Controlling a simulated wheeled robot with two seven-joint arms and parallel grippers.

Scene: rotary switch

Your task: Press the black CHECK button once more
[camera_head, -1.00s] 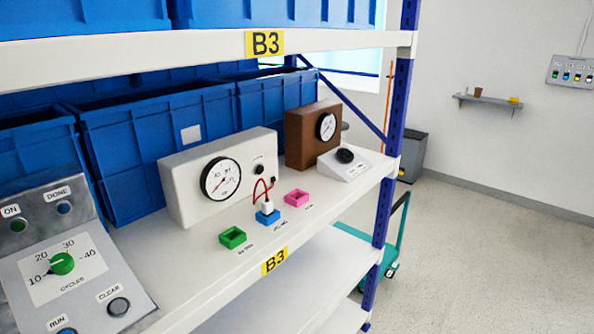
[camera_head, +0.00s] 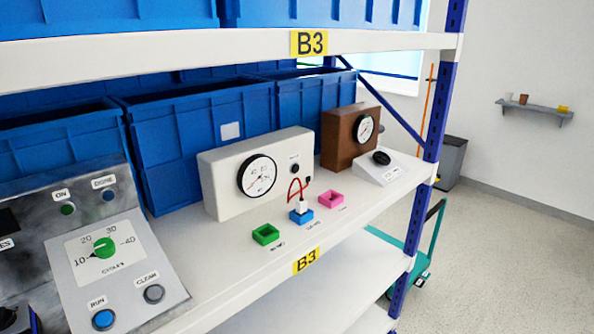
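A white gauge box (camera_head: 220,181) stands on the shelf with a round dial (camera_head: 257,177). A small black button (camera_head: 295,168) sits on its face under a tiny label I cannot read. A white sloped box (camera_head: 366,174) at the right has a larger black round part (camera_head: 381,158) on top; its label is also too small to read. I cannot tell from the lettering which black part is CHECK. Neither of my grippers is in view, and nothing touches either black part.
Green (camera_head: 265,234), blue (camera_head: 301,216) and pink (camera_head: 331,199) holders line the shelf front; a red-wired plug stands in the blue one. A grey CYCLES panel (camera_head: 135,285) is at left. Blue bins (camera_head: 190,150) stand behind, and an upper shelf (camera_head: 150,48) runs overhead.

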